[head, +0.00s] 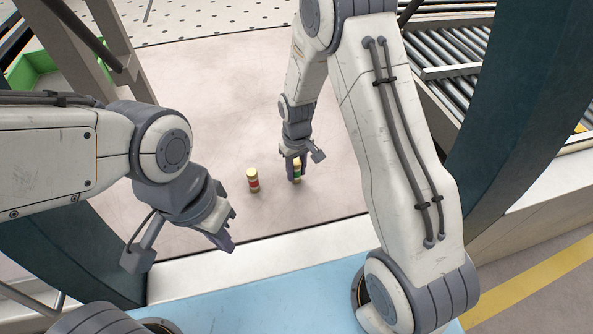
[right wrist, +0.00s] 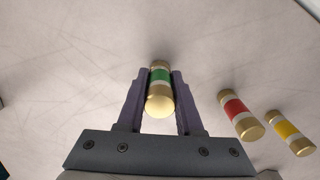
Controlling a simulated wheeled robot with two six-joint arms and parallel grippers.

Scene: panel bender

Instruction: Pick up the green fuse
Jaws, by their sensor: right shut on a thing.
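The green fuse (head: 297,172) is a small gold-capped cylinder with a green band and pale rings, upright in the head view. My right gripper (head: 297,164) is shut on it. In the right wrist view the green fuse (right wrist: 160,88) sits between the two dark fingers of my right gripper (right wrist: 160,84), with both fingers against its sides. I cannot tell whether its lower end touches the pale surface. My left gripper (head: 229,228) hangs at the left above the near edge, away from the fuses; its finger gap is not clear.
A red-banded fuse (head: 253,180) stands left of the green one; it also shows in the right wrist view (right wrist: 238,114). A yellow-banded fuse (right wrist: 290,132) shows beyond it there. The pale surface (head: 220,100) is otherwise mostly clear. A roller conveyor (head: 450,60) lies at the right.

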